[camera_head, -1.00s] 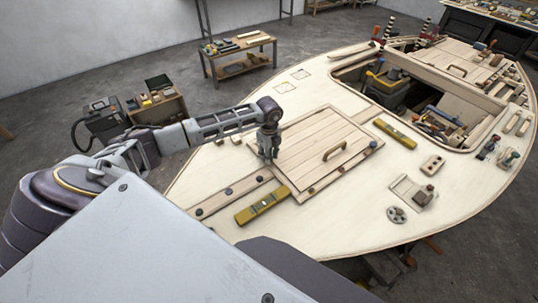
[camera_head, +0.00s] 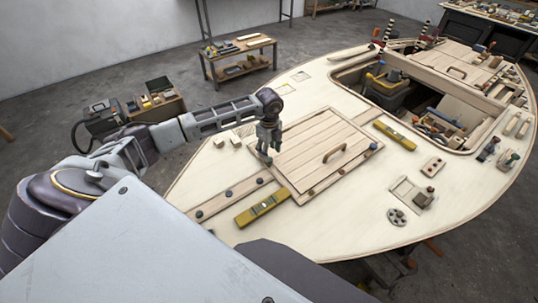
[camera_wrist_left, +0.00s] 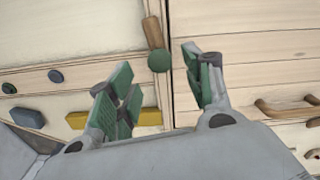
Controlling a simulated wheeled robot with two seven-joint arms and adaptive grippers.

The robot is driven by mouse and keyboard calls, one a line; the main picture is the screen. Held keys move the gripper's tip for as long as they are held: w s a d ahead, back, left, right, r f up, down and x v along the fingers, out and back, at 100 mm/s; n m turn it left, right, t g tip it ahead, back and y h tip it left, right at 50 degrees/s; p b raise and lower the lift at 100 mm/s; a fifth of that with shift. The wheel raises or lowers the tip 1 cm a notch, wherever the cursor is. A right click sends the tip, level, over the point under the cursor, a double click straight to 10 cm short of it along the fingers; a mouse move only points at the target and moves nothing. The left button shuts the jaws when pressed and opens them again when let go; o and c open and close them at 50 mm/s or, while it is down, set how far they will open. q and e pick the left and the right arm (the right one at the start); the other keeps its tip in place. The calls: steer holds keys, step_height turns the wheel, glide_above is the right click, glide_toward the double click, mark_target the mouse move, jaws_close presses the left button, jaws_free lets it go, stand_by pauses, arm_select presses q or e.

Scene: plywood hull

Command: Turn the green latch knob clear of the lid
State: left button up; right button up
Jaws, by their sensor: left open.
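The green latch knob (camera_wrist_left: 158,60) shows in the left wrist view, joined to a short wooden latch bar (camera_wrist_left: 153,32). The bar lies along the left edge of the planked lid (camera_wrist_left: 245,50); I cannot tell whether it overlaps the lid. My left gripper (camera_wrist_left: 157,66) is open, with its green-padded fingers on either side of the knob's line; contact is not visible. In the head view the left gripper (camera_head: 266,156) points down at the near-left edge of the lid (camera_head: 305,140), hiding the knob. My right gripper is not in view.
A yellow level (camera_head: 262,207) lies on the deck close to the lid. A lid handle (camera_head: 334,152) and several small coloured knobs stand nearby. An open hatch (camera_head: 360,75) with tools is farther back.

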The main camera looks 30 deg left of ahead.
arm_select(q)
step_height(320, 180, up, 8)
stand_by(0.5)
steer(key=shift+f, duration=0.1)
stand_by(0.4)
